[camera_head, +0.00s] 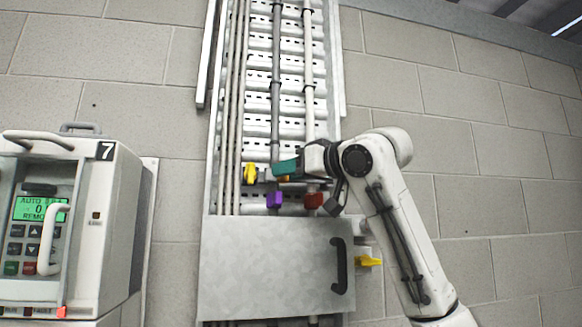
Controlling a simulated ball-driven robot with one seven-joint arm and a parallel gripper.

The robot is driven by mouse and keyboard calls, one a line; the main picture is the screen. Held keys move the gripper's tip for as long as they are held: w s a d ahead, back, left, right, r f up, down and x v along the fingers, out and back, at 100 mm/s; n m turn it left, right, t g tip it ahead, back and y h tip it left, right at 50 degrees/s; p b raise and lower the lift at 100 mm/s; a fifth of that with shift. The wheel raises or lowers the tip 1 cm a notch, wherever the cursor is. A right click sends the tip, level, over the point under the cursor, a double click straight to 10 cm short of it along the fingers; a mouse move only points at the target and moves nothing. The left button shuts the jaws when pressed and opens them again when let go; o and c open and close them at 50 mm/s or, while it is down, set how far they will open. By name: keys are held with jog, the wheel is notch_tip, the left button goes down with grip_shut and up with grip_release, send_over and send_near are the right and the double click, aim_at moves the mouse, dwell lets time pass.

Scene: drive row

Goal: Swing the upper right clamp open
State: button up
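A teal piece (286,167), which looks like the upper right clamp, juts left across the tray beside the grey conduit. My gripper (303,168) is at its right end, touching or just in front of it. A small orange bit (286,178) shows under the teal piece. The gripper's fingers are dark and small here, so I cannot tell if they are closed on it. A yellow clamp (250,173) is to the left, a purple clamp (274,199) is below, and a red clamp (313,200) is on the pale conduit at lower right. My wrist hides part of the pale conduit.
A grey metal cover (270,270) with a black handle (340,265) is under the clamps. A yellow lever (368,261) sticks out at its right. A white control unit (90,225) stands at the left. Bare block wall (450,110) is at the right.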

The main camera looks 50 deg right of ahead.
jog(key=shift+c, duration=0.3)
grip_shut()
dwell(0.3)
